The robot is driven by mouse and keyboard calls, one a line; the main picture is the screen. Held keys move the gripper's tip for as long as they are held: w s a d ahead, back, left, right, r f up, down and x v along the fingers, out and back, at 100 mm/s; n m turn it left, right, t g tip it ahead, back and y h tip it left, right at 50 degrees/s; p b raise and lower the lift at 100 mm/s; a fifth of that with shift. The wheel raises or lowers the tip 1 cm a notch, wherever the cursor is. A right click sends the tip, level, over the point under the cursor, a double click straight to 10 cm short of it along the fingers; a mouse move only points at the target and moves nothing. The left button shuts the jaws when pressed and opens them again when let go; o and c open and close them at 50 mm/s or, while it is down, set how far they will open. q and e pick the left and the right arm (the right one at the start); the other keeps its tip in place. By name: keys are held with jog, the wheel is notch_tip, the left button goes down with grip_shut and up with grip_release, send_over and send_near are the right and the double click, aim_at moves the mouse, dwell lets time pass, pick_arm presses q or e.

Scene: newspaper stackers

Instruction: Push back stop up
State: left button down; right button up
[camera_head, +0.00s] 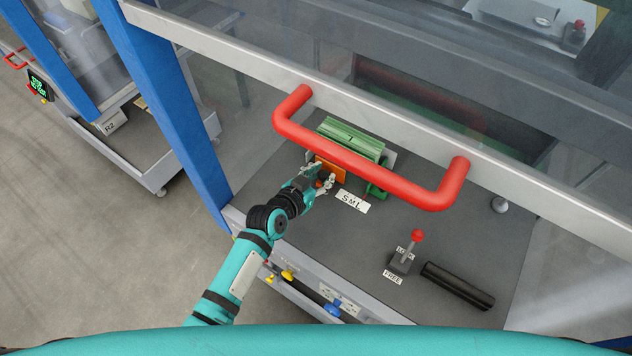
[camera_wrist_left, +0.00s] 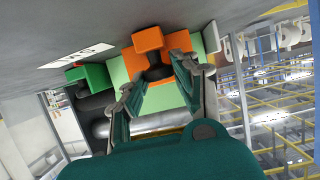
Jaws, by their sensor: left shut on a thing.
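The orange stop (camera_head: 327,169) stands against the green slatted block (camera_head: 350,138) on the grey table, beneath the red handle bar. In the left wrist view the orange stop (camera_wrist_left: 180,42) has an orange knob (camera_wrist_left: 147,40) on a dark stem, in front of a pale green face (camera_wrist_left: 160,97). My left gripper (camera_head: 324,184) is at the stop's front, shut on its knob part. In the left wrist view its fingers (camera_wrist_left: 157,80) lie on either side of the dark stem; the exact contact is hard to see. My right gripper is not in view.
A red handle bar (camera_head: 365,160) on the raised glass guard spans above the block. An S M L label (camera_head: 352,201) lies beside the stop. A red-knobbed lever (camera_head: 409,252) and a black bar (camera_head: 458,286) are at the right. A blue post (camera_head: 165,95) stands at left.

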aim_at(329, 166)
pick_arm(q)
jog(key=w+d, duration=0.1)
jog(key=w, duration=0.1)
jog(key=shift+w+d, duration=0.3)
jog(key=shift+d, duration=0.05)
jog(key=shift+s, duration=0.1)
jog(key=c, duration=1)
grip_release()
jog(key=shift+c, duration=0.2)
jog(key=v, duration=1.2)
jog(key=shift+a, duration=0.1)
